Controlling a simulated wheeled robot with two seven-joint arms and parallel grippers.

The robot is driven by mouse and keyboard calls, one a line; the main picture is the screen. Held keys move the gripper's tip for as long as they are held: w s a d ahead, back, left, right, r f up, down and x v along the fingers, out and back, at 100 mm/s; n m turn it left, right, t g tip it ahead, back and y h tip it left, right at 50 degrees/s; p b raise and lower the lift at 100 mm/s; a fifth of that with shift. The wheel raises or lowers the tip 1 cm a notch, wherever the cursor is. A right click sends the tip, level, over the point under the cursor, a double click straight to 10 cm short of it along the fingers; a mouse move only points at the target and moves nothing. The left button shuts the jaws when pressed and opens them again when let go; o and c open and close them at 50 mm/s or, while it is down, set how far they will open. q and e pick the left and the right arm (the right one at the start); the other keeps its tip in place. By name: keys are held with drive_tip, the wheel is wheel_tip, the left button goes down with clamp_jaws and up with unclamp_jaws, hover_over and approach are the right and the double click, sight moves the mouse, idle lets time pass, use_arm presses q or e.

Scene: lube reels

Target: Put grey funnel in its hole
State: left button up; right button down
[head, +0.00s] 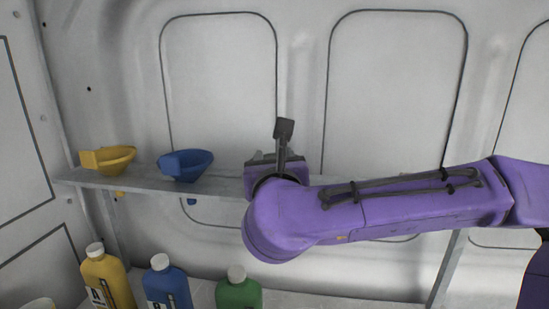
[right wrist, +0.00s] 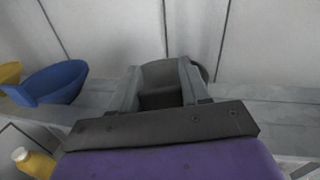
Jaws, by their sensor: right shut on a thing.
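The grey funnel (right wrist: 160,75) is between the two fingers of my right gripper (right wrist: 158,90) in the right wrist view. The gripper is shut on it, and only part of the funnel shows. In the head view my right gripper (head: 275,164) is at the shelf (head: 226,186), right of the blue funnel, and my purple arm hides most of it. The funnel's lower end and its hole are hidden, so I cannot tell whether it is seated. My left gripper is not in view.
A yellow funnel (head: 112,160) and a blue funnel (head: 187,165) sit in the shelf to the left, their spouts showing below. Yellow (head: 106,278), blue (head: 166,285) and green (head: 238,292) bottles stand below. A panelled white wall (head: 220,80) is close behind the shelf.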

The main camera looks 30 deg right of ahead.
drive_tip(key=c, duration=0.5)
unclamp_jaws()
drive_tip(key=shift+c, duration=0.2)
drive_tip(key=shift+w+d, duration=0.1)
drive_tip(key=b+v, duration=0.5)
drive_tip(key=v, duration=0.5)
drive_tip(key=shift+s+a+f, duration=0.25)
drive_tip(key=shift+s+f, duration=0.05)
drive_tip(key=shift+f, duration=0.1)
